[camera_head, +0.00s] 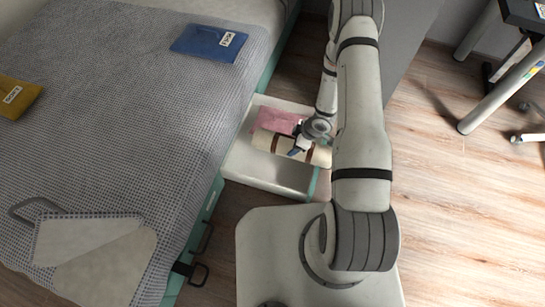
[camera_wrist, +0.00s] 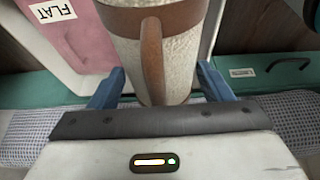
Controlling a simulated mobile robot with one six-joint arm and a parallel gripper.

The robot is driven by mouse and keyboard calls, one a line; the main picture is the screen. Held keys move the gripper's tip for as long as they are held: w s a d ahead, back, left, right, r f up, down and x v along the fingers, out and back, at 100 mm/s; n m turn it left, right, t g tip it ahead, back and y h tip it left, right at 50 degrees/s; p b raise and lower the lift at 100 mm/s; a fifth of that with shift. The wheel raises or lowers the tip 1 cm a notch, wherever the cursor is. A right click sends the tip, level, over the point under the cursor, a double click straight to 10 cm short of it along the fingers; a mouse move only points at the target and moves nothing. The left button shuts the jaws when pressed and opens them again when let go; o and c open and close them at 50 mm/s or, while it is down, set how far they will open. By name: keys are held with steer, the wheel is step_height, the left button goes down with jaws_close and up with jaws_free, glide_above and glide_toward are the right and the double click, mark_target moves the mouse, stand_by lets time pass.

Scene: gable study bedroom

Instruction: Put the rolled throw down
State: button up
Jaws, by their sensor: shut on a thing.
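The rolled throw (camera_head: 262,140) is a cream roll with brown straps. In the head view it lies level at the top of a low white box (camera_head: 265,172) beside the bed; I cannot tell whether it touches the top. In the wrist view the throw (camera_wrist: 186,62) stands between my blue fingers, with a brown strap facing the palm. My gripper (camera_head: 297,149) is shut on the throw near its middle; it also shows in the wrist view (camera_wrist: 160,78). My arm hides part of the throw's right side.
A pink item (camera_head: 276,121) lies on the box just behind the throw; its label reads FLAT in the wrist view (camera_wrist: 78,38). The bed (camera_head: 130,120) with a grey blanket borders the box on the left. A blue folder (camera_head: 208,43) lies on the bed.

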mark_target(271, 136)
steer(key=w+a, duration=0.1)
steer(key=a, duration=0.2)
steer(key=w+a, duration=0.1)
steer(key=a, duration=0.2)
steer(key=w+a+b, duration=0.1)
steer(key=a, duration=0.2)
steer(key=shift+w, duration=0.3)
steer(key=shift+w+a+f+b, duration=0.1)
steer(key=shift+f+b, duration=3.2)
steer(key=shift+f, duration=5.65)
steer(key=shift+f, duration=0.2)
steer(key=o, duration=1.5)
steer(key=shift+c, duration=0.2)
steer(key=shift+r, duration=0.15)
